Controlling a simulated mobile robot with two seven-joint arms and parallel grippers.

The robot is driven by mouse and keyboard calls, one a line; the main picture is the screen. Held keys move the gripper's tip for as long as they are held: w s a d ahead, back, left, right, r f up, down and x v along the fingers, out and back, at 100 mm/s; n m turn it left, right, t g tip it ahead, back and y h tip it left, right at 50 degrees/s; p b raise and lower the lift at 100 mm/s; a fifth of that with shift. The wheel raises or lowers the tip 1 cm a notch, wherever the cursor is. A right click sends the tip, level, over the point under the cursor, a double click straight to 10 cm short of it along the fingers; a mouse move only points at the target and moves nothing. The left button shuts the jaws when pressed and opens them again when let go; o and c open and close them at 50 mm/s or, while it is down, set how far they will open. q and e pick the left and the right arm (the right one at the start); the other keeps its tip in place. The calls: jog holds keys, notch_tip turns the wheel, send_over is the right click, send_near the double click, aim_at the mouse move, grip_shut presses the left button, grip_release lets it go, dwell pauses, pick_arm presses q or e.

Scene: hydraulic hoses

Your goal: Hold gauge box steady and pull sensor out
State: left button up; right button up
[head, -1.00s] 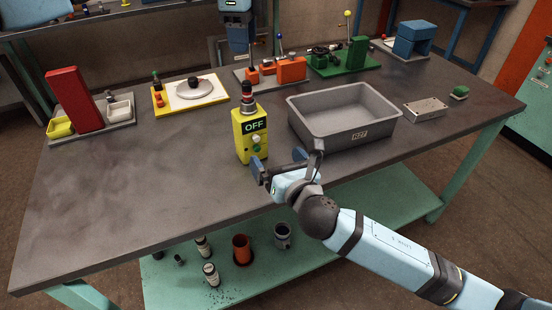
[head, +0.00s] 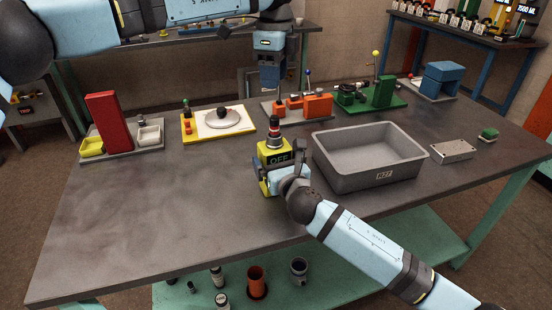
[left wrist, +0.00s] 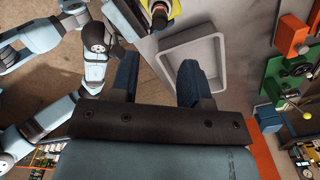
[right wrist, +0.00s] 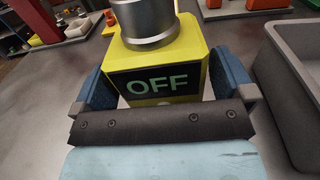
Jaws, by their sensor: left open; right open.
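The gauge box (head: 275,156) is yellow with a dark OFF display and stands upright on the table. The sensor (head: 273,133), with a red and black top and metal base, sits upright on it; its metal body fills the top of the right wrist view (right wrist: 148,20). My right gripper (right wrist: 163,78) is open, its blue fingers on either side of the box; I cannot tell if they touch it. My left gripper (head: 269,84) is open and empty, above and behind the box. In the left wrist view the box (left wrist: 160,10) shows partly at the top, beyond the fingers.
A grey bin (head: 370,170) stands close right of the box. Orange (head: 318,106) and green (head: 384,92) fixtures stand behind it. A yellow tray with a disc (head: 218,122) and a red-block fixture (head: 103,120) are at left. The table's front left is clear.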

jog(key=shift+w+a, duration=0.15)
jog(key=shift+w, duration=0.2)
jog(key=shift+c, duration=0.5)
